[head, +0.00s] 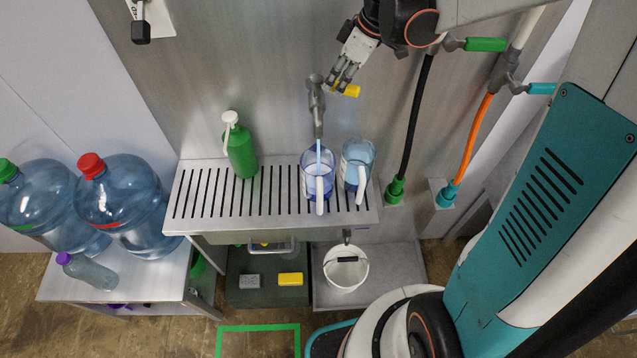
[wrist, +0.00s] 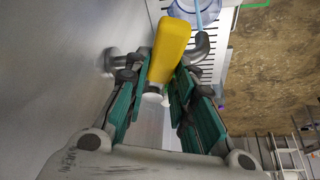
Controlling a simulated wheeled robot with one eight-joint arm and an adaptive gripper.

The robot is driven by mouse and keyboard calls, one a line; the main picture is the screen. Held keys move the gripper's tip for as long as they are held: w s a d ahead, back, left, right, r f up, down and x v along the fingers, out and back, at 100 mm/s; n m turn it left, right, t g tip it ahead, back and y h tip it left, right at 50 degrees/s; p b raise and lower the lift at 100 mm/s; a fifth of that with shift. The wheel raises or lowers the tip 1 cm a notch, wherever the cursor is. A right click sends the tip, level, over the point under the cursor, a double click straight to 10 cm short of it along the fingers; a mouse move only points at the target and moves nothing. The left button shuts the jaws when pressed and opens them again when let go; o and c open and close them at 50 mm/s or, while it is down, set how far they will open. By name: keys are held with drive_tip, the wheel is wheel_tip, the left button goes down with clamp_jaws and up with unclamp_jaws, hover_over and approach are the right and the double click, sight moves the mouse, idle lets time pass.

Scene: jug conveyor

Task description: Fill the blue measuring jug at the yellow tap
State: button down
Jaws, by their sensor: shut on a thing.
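The metal tap (head: 317,105) comes out of the grey wall panel, with a yellow lever handle (head: 351,90) on its right. My gripper (head: 343,80) is at this handle, and its fingers are shut on it. In the wrist view the yellow handle (wrist: 170,48) lies between the green-padded fingers. The blue measuring jug (head: 317,172) stands upright on the slotted drip tray (head: 186,212), directly below the spout. A thin light-blue stream (head: 318,150) runs from the spout into it. Its white handle faces the front. The level inside is hard to read.
A second jug (head: 357,165), bluish and with a pale handle, stands close on the right. A green bottle (head: 241,150) stands at the left of the tray. Black (head: 418,115) and orange (head: 474,135) hoses hang at the right. A white bucket (head: 346,268) is below.

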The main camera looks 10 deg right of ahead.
drive_tip(key=n, duration=0.1)
drive_tip(key=w+n+g+b, duration=0.1)
drive_tip(key=n, duration=0.1)
drive_tip(key=w+d+n+y, duration=0.1)
drive_tip(key=n, duration=0.1)
drive_tip(key=shift+w+f+g+b, duration=0.1)
drive_tip(key=shift+w+g+b, duration=0.05)
drive_tip(key=shift+g+b, duration=0.25)
drive_tip(key=c, duration=2.4)
unclamp_jaws()
drive_tip(key=c, duration=1.2)
unclamp_jaws()
drive_tip(key=shift+r, duration=0.2)
drive_tip(key=v, duration=1.1)
drive_tip(key=shift+d+r, duration=0.1)
drive_tip(key=shift+r, duration=0.3)
